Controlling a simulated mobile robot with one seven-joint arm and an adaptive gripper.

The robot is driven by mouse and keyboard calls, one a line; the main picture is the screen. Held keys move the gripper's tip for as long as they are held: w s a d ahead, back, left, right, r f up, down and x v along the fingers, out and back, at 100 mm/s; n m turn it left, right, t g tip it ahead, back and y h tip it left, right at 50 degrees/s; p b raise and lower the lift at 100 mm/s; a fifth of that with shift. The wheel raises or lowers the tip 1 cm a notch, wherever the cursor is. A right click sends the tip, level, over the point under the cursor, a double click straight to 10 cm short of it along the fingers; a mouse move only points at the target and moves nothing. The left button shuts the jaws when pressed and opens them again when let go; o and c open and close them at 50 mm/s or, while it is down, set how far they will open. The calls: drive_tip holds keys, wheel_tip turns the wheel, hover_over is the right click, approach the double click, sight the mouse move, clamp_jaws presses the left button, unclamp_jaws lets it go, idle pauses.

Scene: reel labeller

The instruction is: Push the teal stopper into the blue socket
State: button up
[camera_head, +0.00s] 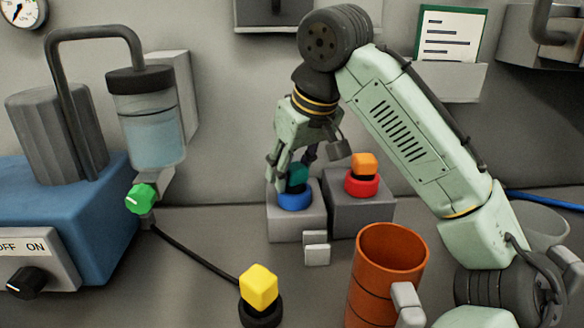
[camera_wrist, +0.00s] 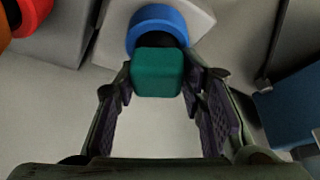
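The teal stopper (camera_head: 297,180) stands over the blue socket (camera_head: 294,201), its dark lower part showing between the teal top and the blue ring. In the wrist view the teal stopper (camera_wrist: 158,72) lies between my fingertips, and the blue socket (camera_wrist: 157,22) is just beyond it. My gripper (camera_head: 291,172) comes down from above, with a finger on either side of the stopper. In the wrist view the fingertips of my gripper (camera_wrist: 157,82) appear to press on its sides. How deep the stopper sits in the socket is hard to tell.
An orange stopper (camera_head: 365,163) stands in a red socket (camera_head: 362,184) close on the right. A yellow stopper (camera_head: 259,288) stands at the front. An orange mug (camera_head: 385,270) stands at front right. A blue machine (camera_head: 95,200) with a green knob (camera_head: 141,198) fills the left.

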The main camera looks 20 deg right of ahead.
drive_tip(key=o, duration=0.4)
drive_tip(key=shift+d+f, duration=0.15)
drive_tip(key=shift+f, duration=0.2)
drive_tip(key=shift+r, duration=0.1)
drive_tip(key=shift+r, duration=0.15)
